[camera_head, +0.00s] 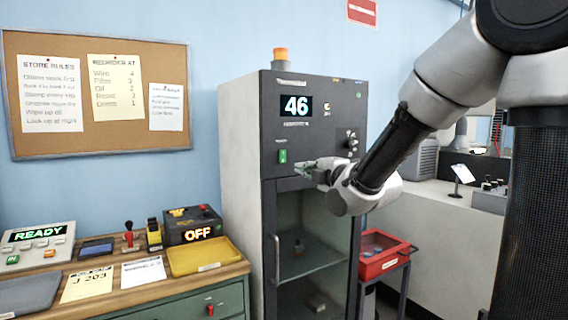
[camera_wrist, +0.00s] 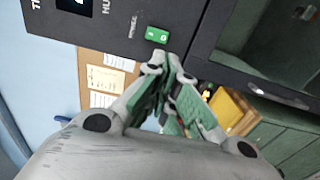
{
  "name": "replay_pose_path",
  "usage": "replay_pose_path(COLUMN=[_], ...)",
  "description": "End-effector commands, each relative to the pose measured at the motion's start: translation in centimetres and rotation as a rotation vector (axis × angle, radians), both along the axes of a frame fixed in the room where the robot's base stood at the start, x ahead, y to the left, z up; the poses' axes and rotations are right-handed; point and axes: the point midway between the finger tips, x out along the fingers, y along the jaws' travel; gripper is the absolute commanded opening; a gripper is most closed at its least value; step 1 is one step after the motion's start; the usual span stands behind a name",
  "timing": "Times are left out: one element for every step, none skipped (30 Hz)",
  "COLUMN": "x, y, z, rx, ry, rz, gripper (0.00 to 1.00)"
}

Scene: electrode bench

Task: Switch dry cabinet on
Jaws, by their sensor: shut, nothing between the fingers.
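The dry cabinet (camera_head: 240,150) is a tall grey unit with a dark front panel, a glass door and an orange lamp (camera_head: 280,54) on top. Its display (camera_head: 295,105) reads 46. A green power switch (camera_head: 282,156) sits on the panel, left of my gripper (camera_head: 302,169). In the wrist view the green switch (camera_wrist: 158,35) lies just beyond the fingertips of my gripper (camera_wrist: 172,62). The fingers are shut and empty. I cannot tell whether the tips touch the panel.
A wooden bench (camera_head: 150,290) at left holds a READY device (camera_head: 38,238), a box showing OFF (camera_head: 192,228) and a yellow tray (camera_head: 204,256). A red bin (camera_head: 384,255) stands right of the cabinet. The door handle (camera_head: 277,258) projects below the switch.

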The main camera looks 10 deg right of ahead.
Motion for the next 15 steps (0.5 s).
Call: replay_pose_path(x=[0.9, 1.5, 2.3, 2.9, 3.5, 4.4, 5.0, 5.6, 6.4, 7.0, 7.6, 8.3, 8.8, 9.2, 9.8], y=[0.3, 0.5, 0.7, 0.9, 1.2, 1.4, 1.6, 1.9, 2.1, 2.3, 2.5, 2.7, 2.9, 3.0, 3.2], z=[-0.1, -0.1, -0.1, -0.1, -0.2, -0.1, -0.1, -0.1, -0.2, -0.1, -0.2, -0.1, -0.2, -0.1, -0.1], rx=[-0.001, -0.001, -0.001, -0.001, -0.001, 0.000, 0.000, 0.000, -0.001, 0.000, -0.001, 0.001, 0.000, 0.000, 0.001], ry=[0.002, 0.002, 0.002, 0.002, 0.002, 0.001, 0.001, 0.001, 0.002, 0.001, 0.002, 0.001, 0.002, 0.002, 0.001], rz=[0.001, 0.001, 0.001, 0.000, 0.000, 0.000, 0.000, 0.001, 0.001, 0.001, 0.001, 0.001, 0.000, 0.000, 0.000], gripper=[0.00, 0.00, 0.00, 0.00, 0.00, 0.00, 0.00, 0.00, 0.00, 0.00, 0.00, 0.00, 0.00, 0.00, 0.00])
